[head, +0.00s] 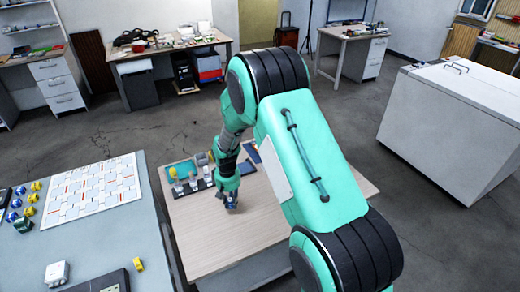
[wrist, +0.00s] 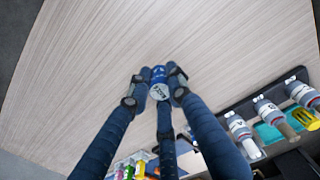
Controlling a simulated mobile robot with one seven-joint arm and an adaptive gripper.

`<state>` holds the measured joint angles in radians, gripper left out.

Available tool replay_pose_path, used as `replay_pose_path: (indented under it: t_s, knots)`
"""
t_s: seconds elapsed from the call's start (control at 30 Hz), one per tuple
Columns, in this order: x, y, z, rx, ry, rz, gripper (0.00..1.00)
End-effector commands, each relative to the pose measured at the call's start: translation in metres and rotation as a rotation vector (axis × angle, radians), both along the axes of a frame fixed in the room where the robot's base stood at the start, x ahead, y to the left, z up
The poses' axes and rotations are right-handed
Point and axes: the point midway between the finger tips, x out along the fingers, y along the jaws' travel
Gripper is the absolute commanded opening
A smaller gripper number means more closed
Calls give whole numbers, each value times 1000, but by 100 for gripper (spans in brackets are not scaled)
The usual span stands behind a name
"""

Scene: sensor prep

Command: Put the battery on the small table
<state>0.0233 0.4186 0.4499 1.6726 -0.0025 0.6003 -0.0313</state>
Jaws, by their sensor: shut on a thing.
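My gripper (wrist: 159,88) is shut on a small blue cylinder with a white lettered end, which I take to be the battery (wrist: 158,75). The wrist view shows the fingers around it, with the pale wooden top of the small table (wrist: 80,75) behind it. In the head view my gripper (head: 231,204) points down over the small table (head: 205,245), near the middle of its top. The battery is mostly hidden by the fingers there. I cannot tell whether it touches the table top.
A dark rack (head: 187,190) of several white-topped items and a teal mat (head: 181,170) lie at the table's back left. Bare wood lies in front of them. A blue-grey table (head: 110,235) with a patterned sheet (head: 92,189) stands left. A white cabinet (head: 455,120) stands right.

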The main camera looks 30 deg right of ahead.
Motion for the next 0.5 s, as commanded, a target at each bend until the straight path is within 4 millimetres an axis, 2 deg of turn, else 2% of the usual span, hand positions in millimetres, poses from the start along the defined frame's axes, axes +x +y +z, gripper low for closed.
replay_pose_path:
  t_s: [0.2,0.5]
  knots:
    - [54,-24,4,0,-1,10,0]
    - [124,-62,11,0,0,27,0]
